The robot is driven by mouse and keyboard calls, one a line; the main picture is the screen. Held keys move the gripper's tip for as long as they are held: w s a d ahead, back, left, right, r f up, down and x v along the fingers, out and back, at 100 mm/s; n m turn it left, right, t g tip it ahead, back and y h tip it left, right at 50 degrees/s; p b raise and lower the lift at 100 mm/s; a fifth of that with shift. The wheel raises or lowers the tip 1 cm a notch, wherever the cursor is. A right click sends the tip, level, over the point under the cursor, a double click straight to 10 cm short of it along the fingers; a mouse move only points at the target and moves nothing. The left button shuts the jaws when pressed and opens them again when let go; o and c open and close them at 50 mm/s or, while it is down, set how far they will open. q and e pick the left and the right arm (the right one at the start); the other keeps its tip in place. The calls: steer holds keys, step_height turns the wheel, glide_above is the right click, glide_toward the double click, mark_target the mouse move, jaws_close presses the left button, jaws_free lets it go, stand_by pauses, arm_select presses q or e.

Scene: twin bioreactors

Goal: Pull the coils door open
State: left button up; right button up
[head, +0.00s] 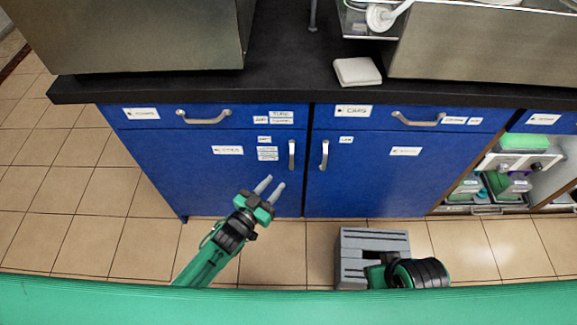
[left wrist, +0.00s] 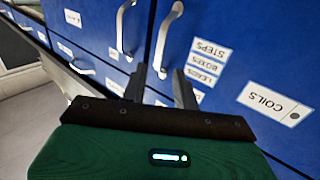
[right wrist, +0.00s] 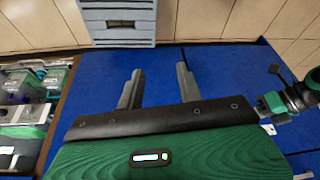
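The coils door is the blue left cabinet door (head: 215,180); its COILS label (left wrist: 275,103) reads upside down in the left wrist view. Its upright silver handle (head: 291,155) is near the door's right edge and looks shut against the cabinet. My left gripper (head: 271,183) is open and empty, below and left of that handle. In the left wrist view the handle (left wrist: 163,38) lies just beyond the left gripper's fingertips (left wrist: 159,72), apart from them. My right gripper (right wrist: 159,70) is open and empty in front of blue cabinet fronts; its fingers do not show in the head view.
The right door's handle (head: 324,155) stands close beside the coils door's handle. Drawers with handles (head: 204,117) sit above, under the dark countertop (head: 290,80). A grey step-like block (head: 352,262) is on the tiled floor near my right arm. Open shelves (head: 545,190) are at right.

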mark_target(291, 164)
arm_select(q)
steer(key=b+x, duration=0.1)
steer(key=x, duration=0.7)
steer(key=shift+w+d, duration=0.2)
arm_select(e)
steer(key=shift+s+a+r, duration=0.1)
steer(key=shift+s+r, duration=0.05)
steer(key=shift+r, duration=0.6)
arm_select(q)
jaws_close()
